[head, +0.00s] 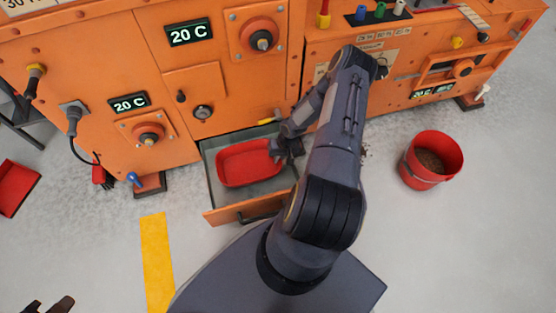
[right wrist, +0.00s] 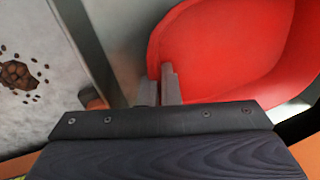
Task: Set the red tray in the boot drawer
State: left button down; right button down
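My right gripper (head: 279,150) is at the tray's right edge. In the right wrist view its fingers (right wrist: 160,88) are close together with the red tray's rim (right wrist: 225,45) between them. The drawer's grey side wall (right wrist: 88,45) lies just beside the fingers. My left gripper (head: 48,305) shows only in part at the bottom left corner, its fingers apart and empty, far from the drawer.
The orange machine (head: 160,75) stands behind the drawer. A red bucket (head: 428,165) with brown material stands on the right. Another red container (head: 14,187) lies at far left. Brown grains (right wrist: 18,75) lie on the floor beside the drawer. A yellow stripe (head: 157,262) marks clear floor.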

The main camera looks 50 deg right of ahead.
jog(key=shift+w+d+f+b, duration=0.15)
jog(key=shift+w+f+b, duration=0.15)
jog(key=shift+f, duration=0.35)
jog(key=shift+f, duration=0.15)
jog(key=c, duration=1.6)
grip_release()
jog(key=shift+c, duration=0.2)
